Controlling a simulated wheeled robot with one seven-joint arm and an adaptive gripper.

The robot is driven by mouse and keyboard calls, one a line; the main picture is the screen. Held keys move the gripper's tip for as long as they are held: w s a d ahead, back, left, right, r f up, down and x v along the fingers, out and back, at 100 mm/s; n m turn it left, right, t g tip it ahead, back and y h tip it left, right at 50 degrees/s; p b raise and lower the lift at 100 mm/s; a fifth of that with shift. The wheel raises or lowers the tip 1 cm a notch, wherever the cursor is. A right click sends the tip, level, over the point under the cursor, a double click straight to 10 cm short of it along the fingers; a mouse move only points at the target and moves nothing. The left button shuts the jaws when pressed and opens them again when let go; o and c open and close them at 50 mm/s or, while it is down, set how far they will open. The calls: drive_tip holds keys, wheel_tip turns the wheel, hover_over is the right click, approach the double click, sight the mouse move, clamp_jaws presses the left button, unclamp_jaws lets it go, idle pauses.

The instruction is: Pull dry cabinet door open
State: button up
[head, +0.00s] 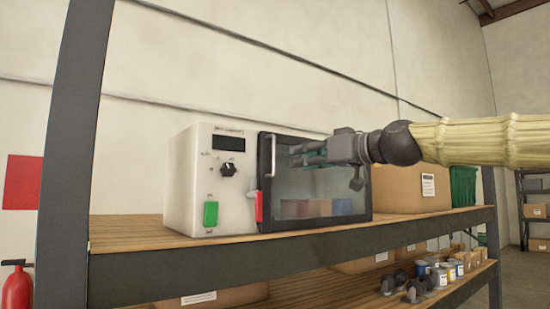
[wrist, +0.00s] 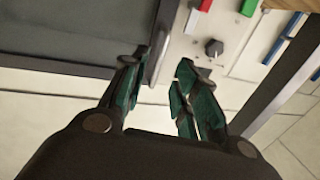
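The dry cabinet (head: 188,185) is a white box on the shelf, with a dark-framed glass door (head: 330,190) that looks shut. The door handle (head: 273,155) is a short upright pale bar at the door's left edge. My gripper (head: 293,155) is in front of the door with its fingers pointing left toward the handle. In the wrist view my gripper (wrist: 164,60) is open, and the handle (wrist: 161,57) shows between its two green-padded fingers. I cannot tell whether either finger touches it.
The cabinet front carries a knob (head: 229,169), a green switch (head: 211,213) and a red piece (head: 259,206) by the door edge. A cardboard box (head: 400,190) and a green crate (head: 463,186) stand to the right. A dark rack post (head: 75,140) rises at left.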

sight(274, 170)
drive_tip(key=p+x, duration=0.2)
drive_tip(key=x, duration=0.1)
drive_tip(key=r+p+x, duration=0.1)
drive_tip(key=p+x, duration=0.1)
drive_tip(key=x, duration=0.1)
drive_tip(key=r+p+x, duration=0.1)
drive_tip(key=p+x, duration=0.1)
drive_tip(key=x, duration=0.1)
drive_tip(key=shift+w+a+r, duration=0.1)
drive_tip(key=shift+w+a, duration=0.1)
drive_tip(key=shift+a, duration=0.15)
clamp_jaws()
